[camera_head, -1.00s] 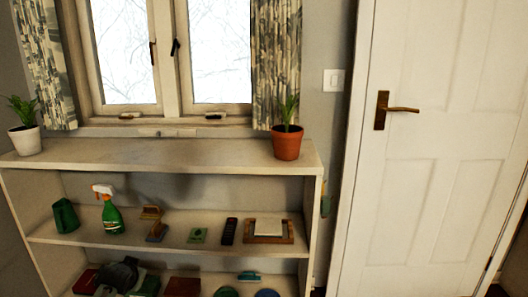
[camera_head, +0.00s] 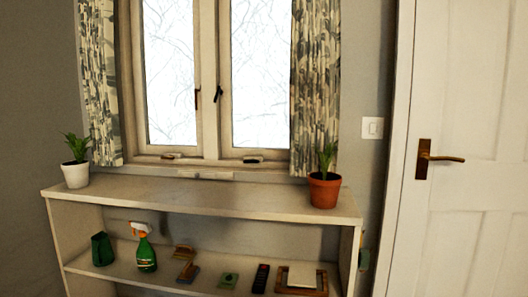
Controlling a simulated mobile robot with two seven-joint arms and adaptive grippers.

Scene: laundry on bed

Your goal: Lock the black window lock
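The window (camera_head: 208,75) has two panes in a pale frame, behind the shelf unit. A black window lock (camera_head: 217,94) sits on the right pane's frame near the central post, slightly tilted. A brown handle (camera_head: 197,98) is on the left pane's frame beside it. Whether the black lock is engaged is too small to tell. Neither of my grippers is in view.
A shelf unit (camera_head: 120,193) stands below the window, its top mostly clear. A white-potted plant (camera_head: 75,174) and a terracotta-potted plant (camera_head: 324,188) stand at its ends. A spray bottle (camera_head: 146,252) is on a lower shelf. Curtains (camera_head: 315,80) flank the window; a door (camera_head: 475,120) is at right.

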